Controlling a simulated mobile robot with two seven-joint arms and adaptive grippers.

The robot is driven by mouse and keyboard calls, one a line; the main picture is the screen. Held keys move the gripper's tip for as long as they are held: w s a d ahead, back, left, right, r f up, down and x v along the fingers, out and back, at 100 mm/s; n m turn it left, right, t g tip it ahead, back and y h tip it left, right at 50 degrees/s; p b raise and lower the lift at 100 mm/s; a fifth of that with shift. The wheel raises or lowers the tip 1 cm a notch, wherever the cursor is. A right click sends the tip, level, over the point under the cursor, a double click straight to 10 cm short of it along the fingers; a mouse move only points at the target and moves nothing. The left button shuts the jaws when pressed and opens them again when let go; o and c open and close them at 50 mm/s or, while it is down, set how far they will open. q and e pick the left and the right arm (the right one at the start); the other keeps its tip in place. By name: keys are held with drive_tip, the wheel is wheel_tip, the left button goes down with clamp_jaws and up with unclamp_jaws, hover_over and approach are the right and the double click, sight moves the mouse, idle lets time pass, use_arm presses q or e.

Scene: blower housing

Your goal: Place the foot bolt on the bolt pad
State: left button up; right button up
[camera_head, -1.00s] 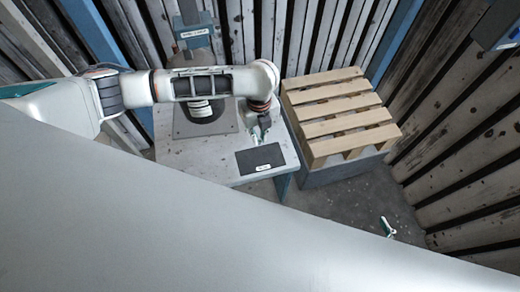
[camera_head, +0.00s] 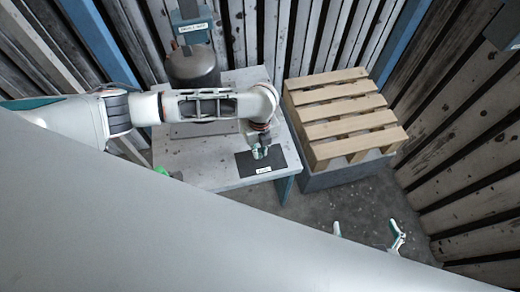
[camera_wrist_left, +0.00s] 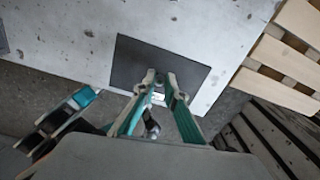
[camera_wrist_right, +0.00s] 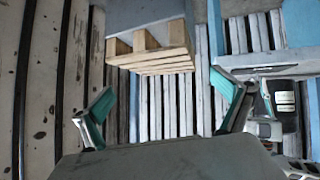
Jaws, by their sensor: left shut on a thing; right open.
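The bolt pad (camera_head: 246,165) is a dark rectangular mat with a small white label, flat near the front right corner of the grey table. It also shows in the left wrist view (camera_wrist_left: 193,74). My left gripper (camera_head: 262,154) is over the pad, pointing down; its fingers show in the left wrist view (camera_wrist_left: 161,78), close together. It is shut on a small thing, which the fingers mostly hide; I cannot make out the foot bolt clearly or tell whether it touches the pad. My right gripper (camera_head: 366,232) is open and empty, low over the floor; its spread fingers fill the right wrist view (camera_wrist_right: 162,90).
A wooden pallet (camera_head: 345,118) on a grey block stands right of the table (camera_head: 205,178). A dark rounded housing (camera_head: 193,66) stands at the table's back left. Slatted walls close in behind and right. Bare floor (camera_head: 345,200) lies in front of the pallet.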

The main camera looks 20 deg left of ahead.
use_arm(q)
drive_tip(key=shift+f, duration=0.15)
drive_tip(key=o, duration=0.6)
drive_tip(key=shift+o, duration=0.9)
